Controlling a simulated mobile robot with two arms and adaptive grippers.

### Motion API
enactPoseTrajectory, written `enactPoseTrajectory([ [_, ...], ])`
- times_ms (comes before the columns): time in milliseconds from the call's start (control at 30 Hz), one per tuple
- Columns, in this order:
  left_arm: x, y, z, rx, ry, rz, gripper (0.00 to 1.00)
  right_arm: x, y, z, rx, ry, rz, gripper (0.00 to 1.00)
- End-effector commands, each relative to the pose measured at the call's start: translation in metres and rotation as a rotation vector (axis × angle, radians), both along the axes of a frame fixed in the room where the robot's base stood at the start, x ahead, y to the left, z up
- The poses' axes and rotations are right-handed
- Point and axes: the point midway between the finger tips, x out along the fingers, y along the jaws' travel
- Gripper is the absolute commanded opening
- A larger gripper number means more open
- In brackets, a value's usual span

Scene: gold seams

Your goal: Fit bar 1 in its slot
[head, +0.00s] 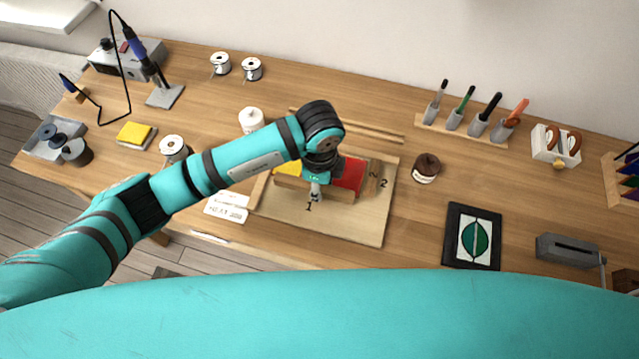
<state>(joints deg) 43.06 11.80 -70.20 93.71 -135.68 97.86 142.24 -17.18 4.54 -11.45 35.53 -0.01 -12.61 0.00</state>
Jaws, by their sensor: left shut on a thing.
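A pale wooden board (370,232) lies on the workbench, with a "1" printed near its front and a "2" near its right side. My left gripper (315,191) is over the board, pointing down, shut on a light wooden bar (338,211), seemingly bar 1. The bar lies crosswise just behind the "1". A red panel (352,174) and a yellow panel (287,168) show behind it, partly covered by my arm. The slot is hidden, and I cannot tell whether the bar is in it or above it. My right gripper is out of view.
A white bottle (251,119) and thin wooden strips (370,131) lie behind. Paper cards (227,208) are at its left.

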Motion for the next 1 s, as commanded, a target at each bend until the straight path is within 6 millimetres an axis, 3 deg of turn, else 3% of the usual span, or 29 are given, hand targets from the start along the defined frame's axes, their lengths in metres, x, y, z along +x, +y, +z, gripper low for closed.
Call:
enactPoseTrajectory([
  [967,-0.0006,0.0004,-0.0039,0.002,0.002,0.000,0.00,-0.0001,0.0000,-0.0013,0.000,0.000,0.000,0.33],
  [1000,-0.0006,0.0004,-0.0037,0.002,0.002,0.000,0.28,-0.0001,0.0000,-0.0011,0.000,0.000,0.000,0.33],
])
